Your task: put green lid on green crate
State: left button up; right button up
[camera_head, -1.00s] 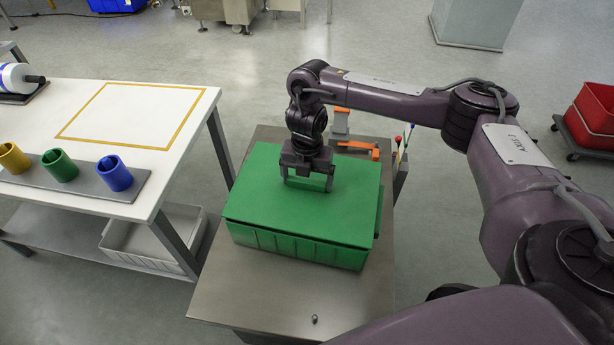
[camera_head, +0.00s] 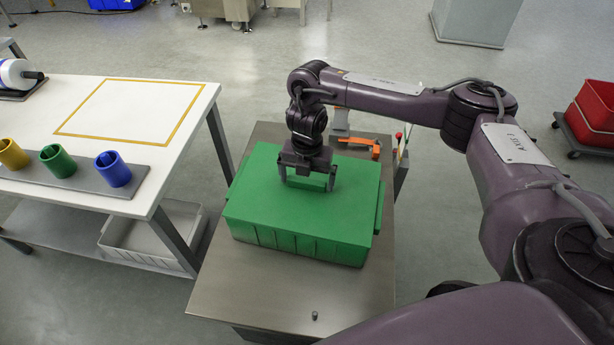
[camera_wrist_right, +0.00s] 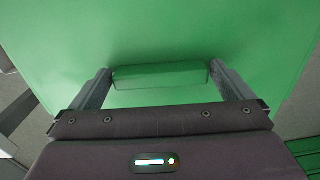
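The green lid (camera_head: 265,205) lies over the top of the green crate (camera_head: 290,243) on the steel table, nearly level, its front edge close along the crate's front wall. Part of the crate shows past the lid's right side. My right gripper (camera_head: 307,184) points down at the lid's raised handle. In the right wrist view the two fingers (camera_wrist_right: 162,86) stand at the two ends of the green handle (camera_wrist_right: 160,75) and appear to touch it. The crate's inside is hidden under the lid. My left gripper is not in view.
The steel table (camera_head: 270,290) has free room in front of the crate, with a small grey peg (camera_head: 315,316) on it. An orange tool (camera_head: 362,143) lies behind the crate. A white table (camera_head: 60,120) with coloured cups stands left. A red bin (camera_head: 597,105) is at right.

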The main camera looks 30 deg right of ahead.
jog(key=shift+r+p, duration=1.25)
jog(key=shift+r, duration=2.65)
